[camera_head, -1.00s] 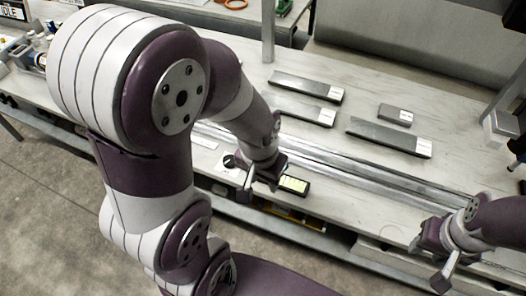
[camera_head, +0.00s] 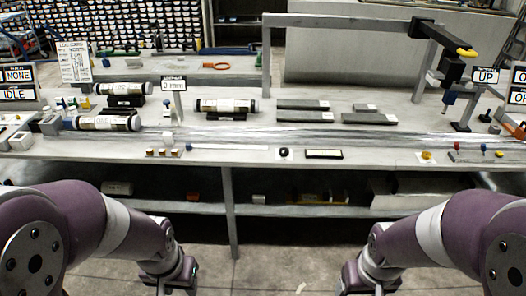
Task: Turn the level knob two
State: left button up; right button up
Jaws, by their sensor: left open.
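A small black knob (camera_head: 284,153) on a white plate sits at the front of the bench, near the middle. Just right of it is a flat level (camera_head: 323,154) with a black frame and a pale yellow window; the knob's angle is too small to read. My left gripper (camera_head: 175,280) is low in front of the bench, open and well apart from the knob. My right gripper (camera_head: 363,282) is low in front of the bench on the right, apart from everything; its jaws are too unclear to judge.
The bench (camera_head: 230,150) holds labelled cylinders (camera_head: 226,106) and flat grey bars (camera_head: 303,105). A grey gantry (camera_head: 345,21) rises behind them. A yellow knob (camera_head: 427,156) and small pins are at the right. A shelf runs under the bench. Floor in front is free.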

aim_at(426, 156)
jog(key=i+l, duration=0.9)
jog(key=i+l+z, duration=0.15)
jog(key=i+l, duration=0.75)
jog(key=i, duration=0.15)
